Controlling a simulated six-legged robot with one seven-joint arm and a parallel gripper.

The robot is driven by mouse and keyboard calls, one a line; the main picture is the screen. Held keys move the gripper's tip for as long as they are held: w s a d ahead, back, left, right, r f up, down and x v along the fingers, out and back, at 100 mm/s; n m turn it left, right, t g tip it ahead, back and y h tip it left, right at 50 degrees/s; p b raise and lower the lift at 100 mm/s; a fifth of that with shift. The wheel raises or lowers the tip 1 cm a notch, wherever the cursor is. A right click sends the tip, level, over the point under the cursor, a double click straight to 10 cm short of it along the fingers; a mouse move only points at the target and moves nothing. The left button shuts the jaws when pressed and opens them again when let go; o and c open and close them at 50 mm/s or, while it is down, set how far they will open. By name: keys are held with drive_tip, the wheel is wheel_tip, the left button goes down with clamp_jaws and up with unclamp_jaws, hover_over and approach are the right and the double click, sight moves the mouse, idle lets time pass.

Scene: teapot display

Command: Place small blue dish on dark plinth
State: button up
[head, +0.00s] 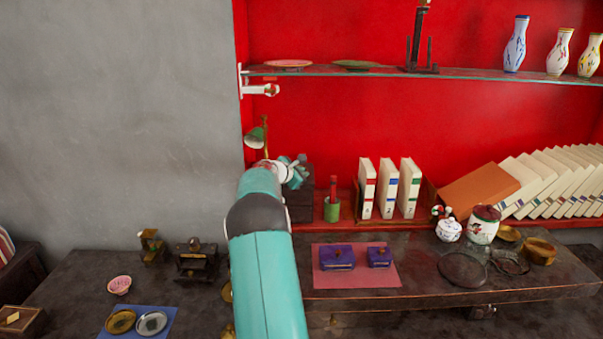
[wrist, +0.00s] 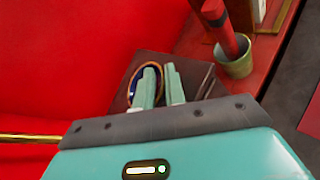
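In the wrist view, the small blue dish (wrist: 133,88) shows its dark blue inside and orange-gold rim, partly hidden by a finger. My gripper (wrist: 162,86) has its two pale green fingers close together, one over the dish's inside and one beyond its rim. It looks shut on the rim. The dark plinth (wrist: 201,73) lies behind and below the fingers; I cannot tell whether the dish touches it. In the head view, my gripper (head: 297,170) is over the dark plinth (head: 300,206), and the dish cannot be made out.
A green cup (head: 332,210) with a red item stands right of the plinth, beside upright books (head: 388,188). A green-shaded lamp (head: 256,137) is left of my gripper. A glass shelf (head: 470,74) runs above. Purple boxes (head: 337,258) lie on a pink mat (head: 345,281) in front.

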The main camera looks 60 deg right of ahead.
drive_tip(key=o, duration=0.3)
drive_tip(key=shift+r, duration=0.15)
drive_tip(key=v, duration=1.2)
drive_tip(key=shift+a, duration=0.1)
